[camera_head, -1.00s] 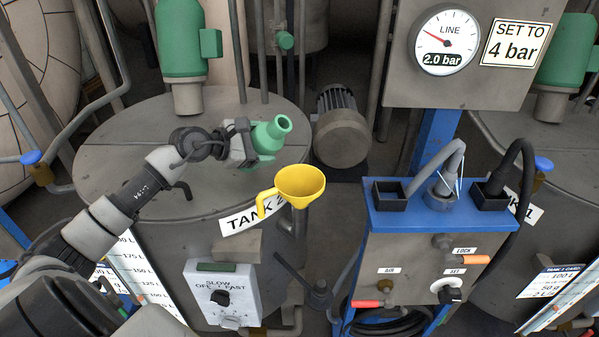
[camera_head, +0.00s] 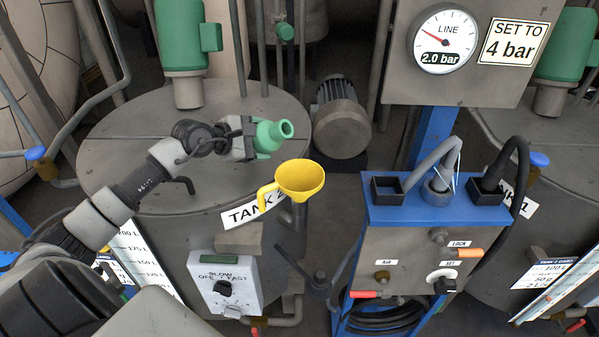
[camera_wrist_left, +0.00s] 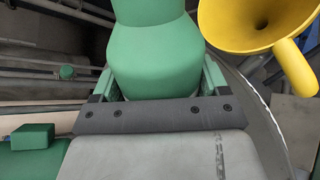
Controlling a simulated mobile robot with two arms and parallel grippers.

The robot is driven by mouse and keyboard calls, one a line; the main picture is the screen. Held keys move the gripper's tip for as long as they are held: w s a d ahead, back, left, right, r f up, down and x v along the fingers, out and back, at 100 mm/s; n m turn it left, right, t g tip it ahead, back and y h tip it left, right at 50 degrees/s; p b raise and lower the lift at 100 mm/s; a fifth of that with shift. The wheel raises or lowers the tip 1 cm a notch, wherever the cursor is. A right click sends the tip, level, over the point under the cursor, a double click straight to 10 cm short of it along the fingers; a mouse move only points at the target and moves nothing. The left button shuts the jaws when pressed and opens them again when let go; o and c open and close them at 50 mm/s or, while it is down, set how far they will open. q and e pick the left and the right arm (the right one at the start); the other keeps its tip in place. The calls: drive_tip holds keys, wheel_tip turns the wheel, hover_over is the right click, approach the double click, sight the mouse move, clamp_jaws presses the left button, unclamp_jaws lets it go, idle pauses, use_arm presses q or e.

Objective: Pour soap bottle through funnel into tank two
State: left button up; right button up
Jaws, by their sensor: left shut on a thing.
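The green soap bottle (camera_head: 270,136) is held in my left gripper (camera_head: 250,138), tilted on its side with its open mouth toward the right. In the left wrist view the bottle (camera_wrist_left: 158,60) fills the space between the fingers of the gripper (camera_wrist_left: 155,88). The yellow funnel (camera_head: 300,182) stands at the front right edge of tank two (camera_head: 120,150), just right of and below the bottle's mouth, apart from it. The funnel also shows in the left wrist view (camera_wrist_left: 240,25). No liquid stream is visible. The TANK 2 label (camera_head: 240,214) is partly hidden by the funnel. My right gripper is out of view.
A speed box (camera_head: 225,285) with a knob is below the funnel. A blue stand (camera_head: 390,214) with hoses is to the right, under a gauge panel (camera_head: 470,60) reading 2.0 bar. A motor (camera_head: 341,125) sits behind the funnel.

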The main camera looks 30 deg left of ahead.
use_arm(q)
drive_tip(key=shift+a+f+m+y+p, duration=0.35)
drive_tip(key=shift+f+m+y, duration=0.2)
drive_tip(key=shift+f, duration=0.2)
idle(0.5)
drive_tip(key=shift+a+m+y+p, duration=0.1)
drive_tip(key=shift+m+y+p, duration=0.5)
drive_tip(key=shift+p, duration=0.35)
drive_tip(key=shift+d+f+m+y+b, duration=0.1)
drive_tip(key=shift+d+m+y+b, duration=0.25)
drive_tip(key=shift+d+y+b, duration=0.15)
idle(0.8)
drive_tip(key=shift+r+m+g+y+b, duration=0.3)
drive_tip(key=shift+r+m+y+b, duration=0.2)
drive_tip(key=shift+r+y, duration=0.2)
idle(1.2)
drive_tip(key=shift+d+m+y+b, duration=0.15)
drive_tip(key=shift+m+y+b, duration=0.3)
drive_tip(key=shift+b, duration=0.9)
drive_tip(key=shift+w+d+r+m+y+b, duration=0.1)
drive_tip(key=shift+d+r+m+y+b, duration=0.2)
drive_tip(key=shift+r+y+b, duration=0.2)
idle(0.7)
